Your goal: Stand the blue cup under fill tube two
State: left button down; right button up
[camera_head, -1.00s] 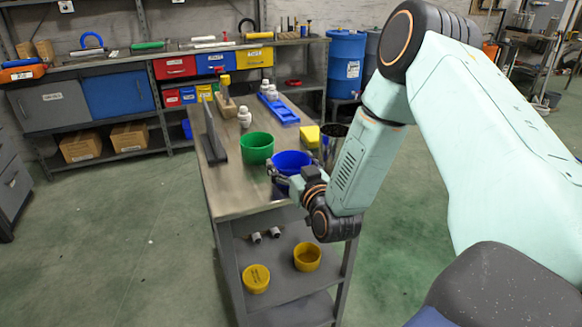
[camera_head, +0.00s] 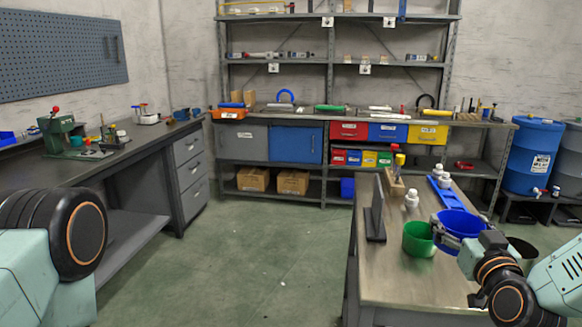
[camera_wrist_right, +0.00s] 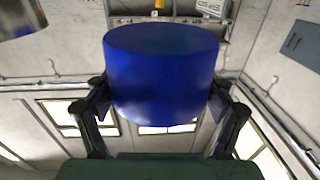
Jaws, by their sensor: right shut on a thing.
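The blue cup (camera_head: 462,224) is in my right gripper (camera_head: 447,238), at the right of the head view above the near table. The gripper's fingers are shut around its sides. The blue cup also fills the middle of the right wrist view (camera_wrist_right: 163,78), with a finger of the right gripper (camera_wrist_right: 160,108) on each side. In the head view it stands just right of a green cup (camera_head: 418,242) and seems raised off the tabletop. My left arm shows at the left edge, but its gripper is out of frame. I cannot make out fill tube two.
The near table (camera_head: 385,275) carries a dark upright plate (camera_head: 375,212), white bottles (camera_head: 411,199) and a blue tray (camera_head: 445,196). A dark container (camera_head: 522,250) stands behind my right wrist. Blue barrels (camera_head: 531,155) stand far right. The green floor (camera_head: 270,265) in the middle is clear.

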jog(key=s+a+f+n+g+y, duration=0.1)
jog(key=s+a+f+n+y, duration=0.2)
jog(key=s+a+f+y, duration=0.2)
jog(key=s+a+f+n+g+y, duration=0.1)
jog(key=s+a+f+n+y, duration=0.3)
jog(key=s+a, duration=0.5)
jog(key=a+f+y, duration=0.2)
jog(key=a, duration=0.2)
jog(key=shift+s+a+n+y, duration=0.2)
jog(key=shift+s+n+y, duration=0.1)
jog(key=shift+s, duration=0.1)
